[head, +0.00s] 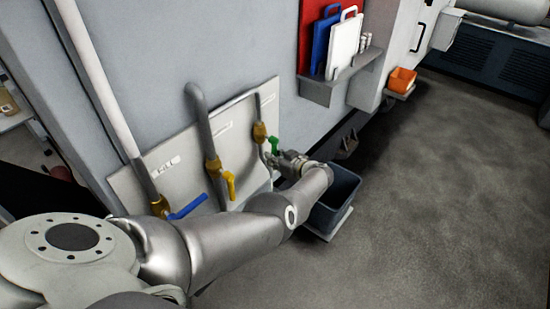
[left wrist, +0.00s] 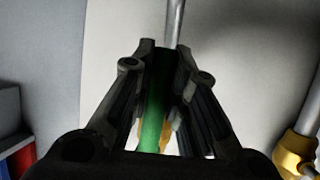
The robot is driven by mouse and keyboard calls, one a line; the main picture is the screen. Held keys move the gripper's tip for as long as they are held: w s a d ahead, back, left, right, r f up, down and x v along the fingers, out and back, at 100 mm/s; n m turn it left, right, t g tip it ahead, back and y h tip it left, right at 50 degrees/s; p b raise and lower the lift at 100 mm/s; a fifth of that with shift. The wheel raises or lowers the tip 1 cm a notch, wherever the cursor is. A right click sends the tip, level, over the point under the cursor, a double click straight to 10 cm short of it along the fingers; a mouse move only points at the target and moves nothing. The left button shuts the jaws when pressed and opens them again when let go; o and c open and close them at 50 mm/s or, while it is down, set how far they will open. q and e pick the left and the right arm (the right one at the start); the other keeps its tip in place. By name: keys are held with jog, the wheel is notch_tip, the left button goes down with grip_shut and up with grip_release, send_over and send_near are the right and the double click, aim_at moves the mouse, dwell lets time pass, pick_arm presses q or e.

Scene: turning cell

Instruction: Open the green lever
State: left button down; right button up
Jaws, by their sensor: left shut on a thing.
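The green lever (head: 274,144) is on the brass valve (head: 260,132) of the rightmost pipe on the pale wall panel. My left gripper (head: 272,157) is at this lever, its arm reaching in from the left. In the left wrist view the green lever (left wrist: 153,120) runs lengthwise between the two dark fingers of my left gripper (left wrist: 165,50), which is shut on it. A bit of the brass valve shows behind the fingers; the rest is hidden. My right gripper is not in view.
A yellow lever (head: 229,184) and a blue lever (head: 188,207) are on the neighbouring pipes to the left. A dark bin (head: 345,186) stands below and right of my left wrist. A shelf (head: 318,91) with boards is on the wall. The floor at right is clear.

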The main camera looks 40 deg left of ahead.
aim_at(274, 139)
pick_arm(q)
jog(key=c, duration=1.5)
grip_release()
jog(key=shift+o, duration=0.6)
jog(key=shift+r, duration=0.15)
jog(key=shift+r, duration=4.85)
jog(key=shift+a, duration=0.1)
